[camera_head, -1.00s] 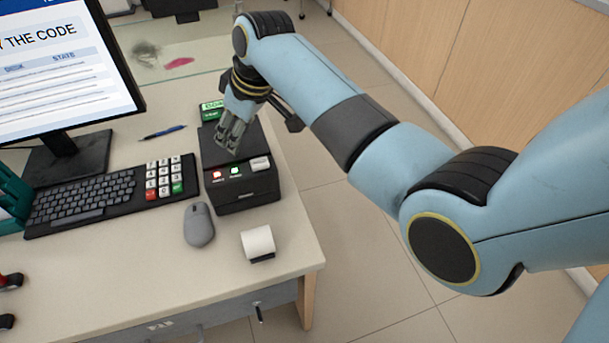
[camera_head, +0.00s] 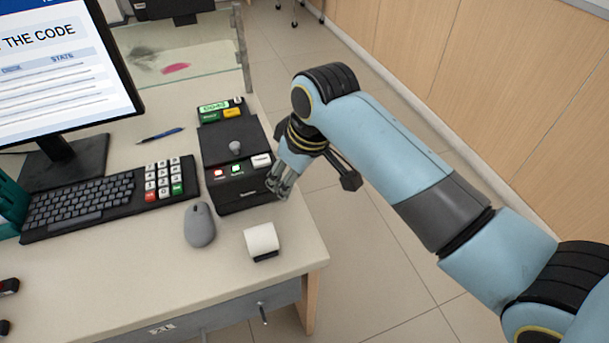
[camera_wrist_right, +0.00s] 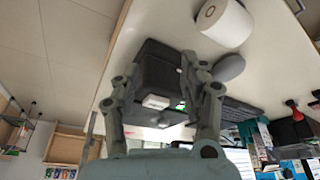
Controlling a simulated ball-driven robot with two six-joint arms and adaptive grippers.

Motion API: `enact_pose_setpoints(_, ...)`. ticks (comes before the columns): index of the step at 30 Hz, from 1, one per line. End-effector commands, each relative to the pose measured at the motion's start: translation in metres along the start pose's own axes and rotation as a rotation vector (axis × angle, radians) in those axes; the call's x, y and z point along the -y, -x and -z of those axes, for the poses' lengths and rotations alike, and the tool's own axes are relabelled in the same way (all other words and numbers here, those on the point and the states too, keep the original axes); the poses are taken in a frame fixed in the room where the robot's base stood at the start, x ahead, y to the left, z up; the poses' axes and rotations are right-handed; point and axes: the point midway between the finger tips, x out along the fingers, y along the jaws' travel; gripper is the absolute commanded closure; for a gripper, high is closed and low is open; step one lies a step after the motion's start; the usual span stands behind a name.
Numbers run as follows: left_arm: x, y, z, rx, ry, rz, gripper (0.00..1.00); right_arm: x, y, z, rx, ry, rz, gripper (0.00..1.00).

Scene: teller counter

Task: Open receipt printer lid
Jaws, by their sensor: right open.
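The receipt printer (camera_head: 247,187) is a black box near the counter's right edge. Its flat dark lid (camera_head: 222,141) lies down with a small grey knob (camera_head: 235,148) on top. Red, green and white buttons line the printer's front top. My right gripper (camera_head: 280,186) hangs beside the printer's front right corner, apart from the lid. In the right wrist view the open fingers (camera_wrist_right: 160,110) frame the printer (camera_wrist_right: 155,68), with nothing between them that I can see held. My left gripper is not in view.
A paper roll (camera_head: 261,240) and a grey mouse (camera_head: 200,225) lie in front of the printer. A keyboard (camera_head: 85,203), a pen (camera_head: 160,135) and a monitor (camera_head: 60,70) stand to its left. A small terminal (camera_head: 220,112) sits behind it. Open floor is at right.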

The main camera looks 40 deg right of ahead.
Motion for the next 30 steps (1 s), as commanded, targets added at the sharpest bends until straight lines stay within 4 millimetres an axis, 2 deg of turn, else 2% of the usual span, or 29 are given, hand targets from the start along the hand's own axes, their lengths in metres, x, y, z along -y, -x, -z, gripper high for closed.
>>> enact_pose_setpoints(3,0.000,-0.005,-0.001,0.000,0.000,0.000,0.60,-0.001,-0.011,-0.024,0.013,-0.026,-0.014,0.56)
enact_pose_setpoints(10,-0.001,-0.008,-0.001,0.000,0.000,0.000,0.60,-0.003,-0.022,-0.051,0.026,-0.058,-0.035,0.56)
enact_pose_setpoints(15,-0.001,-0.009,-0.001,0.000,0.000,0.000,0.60,-0.003,-0.024,-0.057,0.028,-0.066,-0.040,0.56)
enact_pose_setpoints(30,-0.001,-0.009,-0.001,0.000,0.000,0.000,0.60,-0.003,-0.024,-0.057,0.028,-0.067,-0.039,0.56)
